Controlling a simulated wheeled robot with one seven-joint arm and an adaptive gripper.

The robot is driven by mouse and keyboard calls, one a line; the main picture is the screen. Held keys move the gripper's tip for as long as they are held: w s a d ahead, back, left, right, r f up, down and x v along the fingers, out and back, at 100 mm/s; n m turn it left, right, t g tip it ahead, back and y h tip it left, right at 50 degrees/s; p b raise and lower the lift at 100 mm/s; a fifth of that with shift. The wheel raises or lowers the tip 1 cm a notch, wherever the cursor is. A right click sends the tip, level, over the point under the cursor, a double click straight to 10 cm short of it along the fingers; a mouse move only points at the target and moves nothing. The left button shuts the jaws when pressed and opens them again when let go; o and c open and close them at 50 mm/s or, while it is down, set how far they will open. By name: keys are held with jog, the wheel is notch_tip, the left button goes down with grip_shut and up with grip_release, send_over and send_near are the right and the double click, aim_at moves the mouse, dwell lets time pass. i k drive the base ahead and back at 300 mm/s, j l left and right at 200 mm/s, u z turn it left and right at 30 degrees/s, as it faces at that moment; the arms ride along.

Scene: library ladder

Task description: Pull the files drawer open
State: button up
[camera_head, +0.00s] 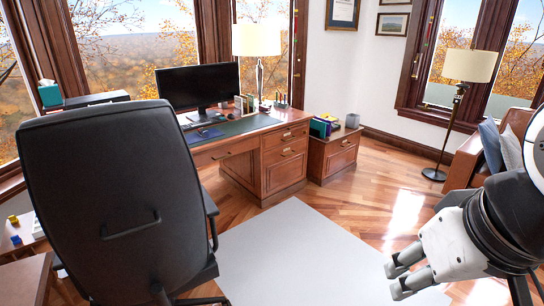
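The wooden desk (234,148) has a pedestal with a shallow upper drawer (286,136) and a deeper lower drawer (286,168), both with metal pulls and both shut. A low wooden cabinet (316,160) beside it has a shut drawer front (343,153) with a pull. No label is readable, so I cannot tell which one is the files drawer. My gripper (396,279) is at the lower right, pointing left over the floor and pale rug. Its two fingers are apart with nothing between them. It is well short of every drawer and touches none.
A black office chair (115,190) blocks the left foreground and hides part of the desk. A pale rug (295,255) and bare wood floor lie open before the drawers. A floor lamp (456,110) and a brown leather armchair (466,160) stand at the right.

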aim_at(283, 165)
jog(key=i+z, duration=0.1)
jog(key=i, duration=1.25)
jog(key=i+u, duration=0.1)
jog(key=i, duration=0.5)
jog(key=i+l+u, duration=0.1)
jog(key=i, duration=0.5)
jog(key=i+l+u, duration=0.1)
jog(key=i, duration=0.45)
jog(key=i+l+u, duration=0.1)
jog(key=i+l, duration=0.15)
jog(key=i, duration=0.35)
jog(key=i+l+u, duration=0.15)
jog(key=i, duration=0.15)
jog(key=i+l+u, duration=0.15)
jog(key=i, duration=0.2)
